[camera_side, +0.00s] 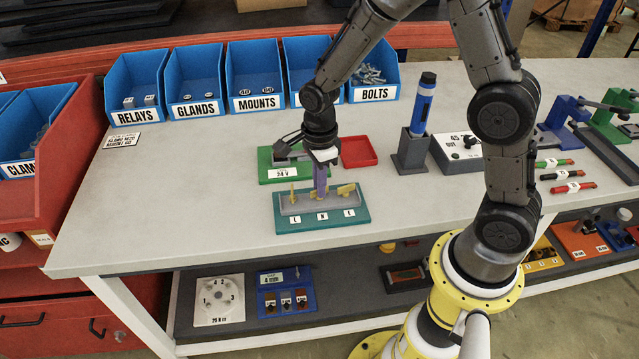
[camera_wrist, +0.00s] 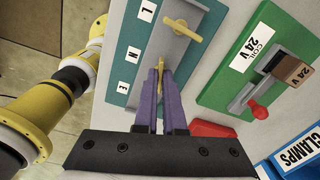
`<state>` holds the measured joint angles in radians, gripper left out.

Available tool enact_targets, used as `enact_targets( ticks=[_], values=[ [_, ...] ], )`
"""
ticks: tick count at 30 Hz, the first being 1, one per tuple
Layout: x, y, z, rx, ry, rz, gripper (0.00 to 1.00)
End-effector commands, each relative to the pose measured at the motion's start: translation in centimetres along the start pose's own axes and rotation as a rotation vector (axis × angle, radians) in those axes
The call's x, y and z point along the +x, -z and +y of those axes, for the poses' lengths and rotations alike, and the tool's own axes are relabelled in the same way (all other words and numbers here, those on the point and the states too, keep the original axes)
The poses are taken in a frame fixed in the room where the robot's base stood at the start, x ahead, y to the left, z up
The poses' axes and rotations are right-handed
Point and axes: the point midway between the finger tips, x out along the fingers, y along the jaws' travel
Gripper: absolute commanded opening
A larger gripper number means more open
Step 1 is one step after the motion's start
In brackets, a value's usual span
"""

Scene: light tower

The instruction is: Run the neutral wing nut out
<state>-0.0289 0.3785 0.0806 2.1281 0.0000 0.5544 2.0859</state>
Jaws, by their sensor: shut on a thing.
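A teal base (camera_side: 285,224) carries a grey terminal block (camera_side: 289,208) with a row of yellow wing nuts and white letter labels in front. My gripper (camera_side: 320,192) points down over the middle position. Its purple fingers are shut on the middle, neutral wing nut (camera_side: 315,196), which they largely cover. In the wrist view, my gripper (camera_wrist: 160,68) shows yellow between its fingertips, in line with the middle label (camera_wrist: 134,53). The left wing nut (camera_side: 293,193) is clear in the side view.
A green 24 V coil unit (camera_side: 268,177) stands just behind the base, with a red tray (camera_side: 359,152) at its right. A holder with a blue marker (camera_side: 423,104) stands farther right. Blue bins (camera_side: 194,84) line the back. The bench left of the base is free.

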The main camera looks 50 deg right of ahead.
Motion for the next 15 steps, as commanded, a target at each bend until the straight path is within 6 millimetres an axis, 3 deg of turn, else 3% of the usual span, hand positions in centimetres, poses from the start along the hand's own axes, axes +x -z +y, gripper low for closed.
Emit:
enact_targets(
  ticks=[15],
  values=[
    [-0.04,-0.02,0.0,-0.415,0.0,0.0,0.0]
  ],
)
